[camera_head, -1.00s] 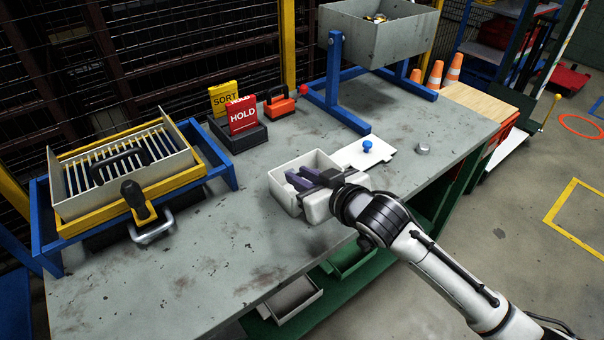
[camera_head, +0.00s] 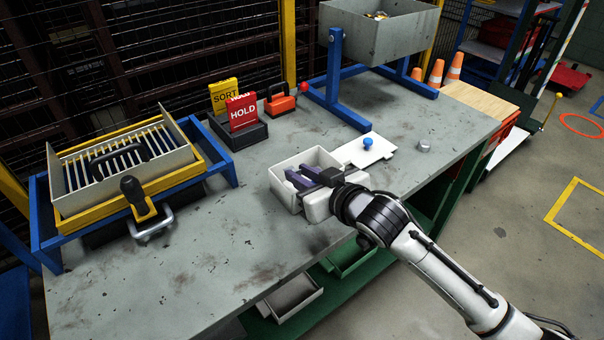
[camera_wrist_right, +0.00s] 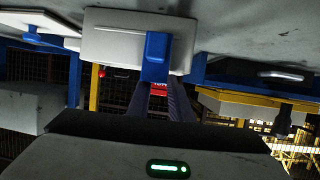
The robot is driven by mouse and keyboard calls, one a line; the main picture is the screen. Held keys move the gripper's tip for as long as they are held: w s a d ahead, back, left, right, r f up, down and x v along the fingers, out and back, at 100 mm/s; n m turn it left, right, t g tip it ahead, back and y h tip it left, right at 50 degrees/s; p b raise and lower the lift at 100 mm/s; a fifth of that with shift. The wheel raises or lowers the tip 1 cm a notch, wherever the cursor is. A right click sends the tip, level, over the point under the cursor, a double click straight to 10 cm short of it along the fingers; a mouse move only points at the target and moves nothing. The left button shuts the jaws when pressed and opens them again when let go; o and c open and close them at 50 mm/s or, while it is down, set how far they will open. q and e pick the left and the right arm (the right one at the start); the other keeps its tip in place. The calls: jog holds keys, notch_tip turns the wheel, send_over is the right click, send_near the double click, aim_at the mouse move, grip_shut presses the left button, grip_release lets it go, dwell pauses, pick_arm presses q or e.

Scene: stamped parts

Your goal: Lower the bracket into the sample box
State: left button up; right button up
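The sample box (camera_head: 282,186) is an open white box on the bench, at the middle of the head view. My right gripper (camera_head: 297,179) reaches over its near right side, with the two dark purple fingers over the opening. In the right wrist view, which is upside down, the fingers (camera_wrist_right: 160,100) stand apart, with background showing between them. A blue piece (camera_wrist_right: 155,58) shows in front of the box's pale wall (camera_wrist_right: 110,42); I cannot tell whether it belongs to the box. My left gripper is not in view.
A white lid (camera_head: 383,150) with a blue knob (camera_head: 367,143) lies right of the box. A slotted rack (camera_head: 125,165) stands at the left, HOLD and SORT signs (camera_head: 242,114) behind. A grey bin (camera_head: 378,38) stands on blue legs. The bench front left is clear.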

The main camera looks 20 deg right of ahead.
jog(key=o, duration=0.5)
jog(key=shift+s+f+g, duration=0.25)
jog(key=shift+f+g, duration=0.05)
jog(key=shift+f, duration=0.7)
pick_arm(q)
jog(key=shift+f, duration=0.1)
pick_arm(e)
jog(key=shift+s, duration=0.1)
jog(key=v, duration=0.3)
jog(key=shift+s+d+r, duration=0.1)
jog(key=shift+s+r, duration=0.05)
jog(key=shift+r, duration=0.1)
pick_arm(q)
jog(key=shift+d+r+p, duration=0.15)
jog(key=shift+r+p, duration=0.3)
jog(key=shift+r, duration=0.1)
pick_arm(e)
jog(key=v, duration=0.3)
jog(key=r+v, duration=0.1)
jog(key=v, duration=0.3)
